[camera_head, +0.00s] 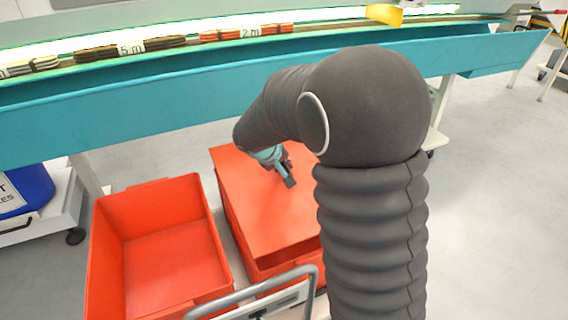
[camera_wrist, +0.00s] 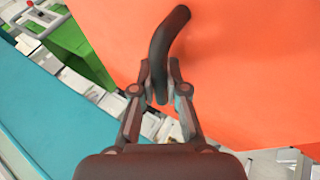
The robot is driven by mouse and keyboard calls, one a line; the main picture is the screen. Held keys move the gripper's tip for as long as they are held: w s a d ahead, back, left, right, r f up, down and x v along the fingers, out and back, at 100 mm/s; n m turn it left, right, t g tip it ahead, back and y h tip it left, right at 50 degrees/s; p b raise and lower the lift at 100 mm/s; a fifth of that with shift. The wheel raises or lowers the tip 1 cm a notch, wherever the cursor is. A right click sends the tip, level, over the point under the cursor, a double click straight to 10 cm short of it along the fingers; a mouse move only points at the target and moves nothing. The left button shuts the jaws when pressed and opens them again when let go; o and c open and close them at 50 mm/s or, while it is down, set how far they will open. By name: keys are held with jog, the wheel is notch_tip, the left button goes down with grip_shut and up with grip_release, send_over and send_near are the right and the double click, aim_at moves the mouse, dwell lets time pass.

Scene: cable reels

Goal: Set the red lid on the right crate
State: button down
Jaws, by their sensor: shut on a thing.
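The red lid (camera_head: 262,212) is flat over the right crate (camera_head: 285,262), covering its opening in the head view. Strips of the crate's walls show below the lid's left and front edges. I cannot tell whether the lid rests on the rim or hangs just above it. My gripper (camera_head: 288,179) is over the far part of the lid. In the wrist view my gripper (camera_wrist: 160,82) is shut on the lid's dark curved handle (camera_wrist: 168,42), with the orange lid surface (camera_wrist: 245,75) behind it. My arm hides the lid's right side in the head view.
An open, empty red crate (camera_head: 160,245) stands close on the left. A teal conveyor (camera_head: 130,125) with cable bundles runs along the back. A grey cart handle (camera_head: 255,290) is in front. A blue bin (camera_head: 30,190) stands at far left.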

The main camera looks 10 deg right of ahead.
aim_at(270, 190)
jog(key=shift+f+b, duration=1.4)
jog(key=shift+f, duration=1.25)
jog(key=shift+b, duration=0.35)
jog(key=shift+f+b, duration=0.6)
jog(key=shift+f, duration=0.05)
jog(key=c, duration=1.1)
grip_release()
jog(key=shift+s, duration=0.1)
jog(key=v, duration=1.2)
